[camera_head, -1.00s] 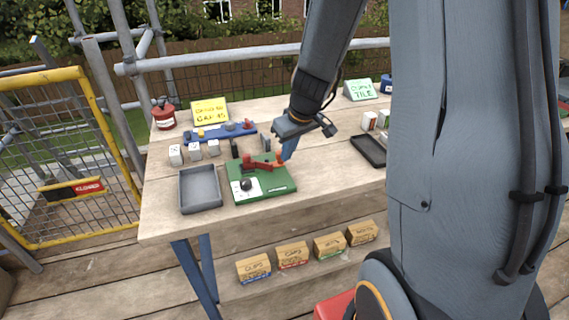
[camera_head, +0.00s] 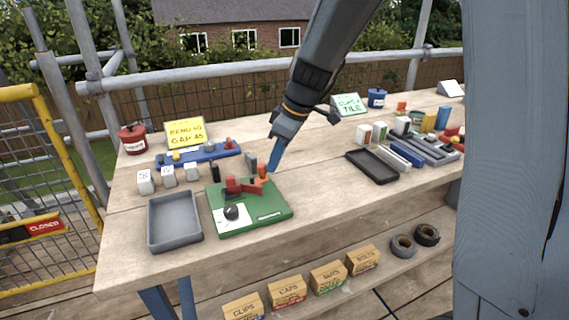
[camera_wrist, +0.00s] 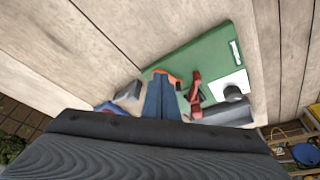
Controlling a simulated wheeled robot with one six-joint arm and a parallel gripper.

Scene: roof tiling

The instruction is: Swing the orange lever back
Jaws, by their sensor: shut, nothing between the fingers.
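The green board (camera_head: 266,212) lies on the wooden bench and carries a red block and arm (camera_head: 235,186), an orange lever (camera_head: 262,173) and a black knob on a white plate (camera_head: 231,213). My gripper (camera_head: 273,168) is shut and empty, its blue fingers pointing down right beside the orange lever, on its far side. In the wrist view the shut fingers (camera_wrist: 161,98) partly cover the orange lever (camera_wrist: 170,76); I cannot tell whether they touch it. The red part (camera_wrist: 195,88) shows next to them.
A grey tray (camera_head: 174,220) stands left of the board and a dark tray (camera_head: 372,167) to its right. A blue rack (camera_head: 198,154), white blocks (camera_head: 168,177) and a yellow sign (camera_head: 187,133) lie behind. Small boxes (camera_head: 287,292) sit on the lower shelf.

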